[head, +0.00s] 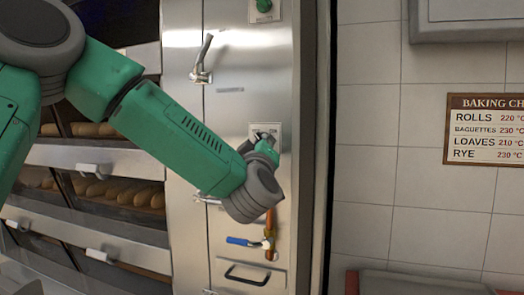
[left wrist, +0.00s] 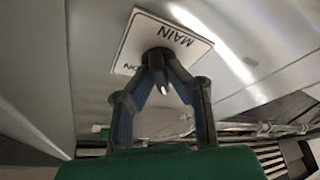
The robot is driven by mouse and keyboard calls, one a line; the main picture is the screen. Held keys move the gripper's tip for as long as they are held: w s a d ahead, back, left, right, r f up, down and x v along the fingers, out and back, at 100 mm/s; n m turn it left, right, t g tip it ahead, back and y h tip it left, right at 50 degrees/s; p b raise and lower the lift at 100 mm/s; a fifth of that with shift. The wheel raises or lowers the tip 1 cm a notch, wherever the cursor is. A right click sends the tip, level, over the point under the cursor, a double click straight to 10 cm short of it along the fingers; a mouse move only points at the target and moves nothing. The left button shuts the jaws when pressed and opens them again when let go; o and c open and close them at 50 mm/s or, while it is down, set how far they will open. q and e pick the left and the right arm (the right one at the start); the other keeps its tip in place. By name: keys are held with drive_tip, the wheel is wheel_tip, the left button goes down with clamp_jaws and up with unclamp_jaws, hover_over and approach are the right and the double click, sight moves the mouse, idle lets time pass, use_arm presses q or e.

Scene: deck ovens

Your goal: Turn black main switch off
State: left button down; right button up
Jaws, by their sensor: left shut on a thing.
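The black main switch (left wrist: 158,56) sits on a white plate (left wrist: 185,42) marked MAIN, with part of the word ON showing. My left gripper (left wrist: 160,72) is at the switch, its fingers closed on the black knob. In the head view the plate (head: 257,129) shows on the steel oven front, just above my left wrist. There my green arm and wrist hide most of the gripper and the switch. The knob's exact angle is hard to tell. My right gripper is in neither view.
A green button (head: 264,6) is higher on the panel. A blue-handled valve (head: 240,241) on a copper pipe and a black handle (head: 248,277) are below. Oven decks with bread (head: 125,192) are at left. A baking chart (head: 490,129) hangs on the tiled wall.

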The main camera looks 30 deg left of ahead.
use_arm(q)
drive_tip(key=shift+f+n+g, duration=0.25)
drive_tip(key=shift+n+g, duration=0.05)
drive_tip(key=shift+n, duration=0.4)
drive_tip(key=c, duration=1.6)
unclamp_jaws()
drive_tip(key=shift+w, duration=0.15)
drive_tip(key=shift+r, duration=0.1)
drive_tip(key=v, duration=1.2)
drive_tip(key=shift+w+f, duration=0.15)
drive_tip(key=shift+f, duration=0.05)
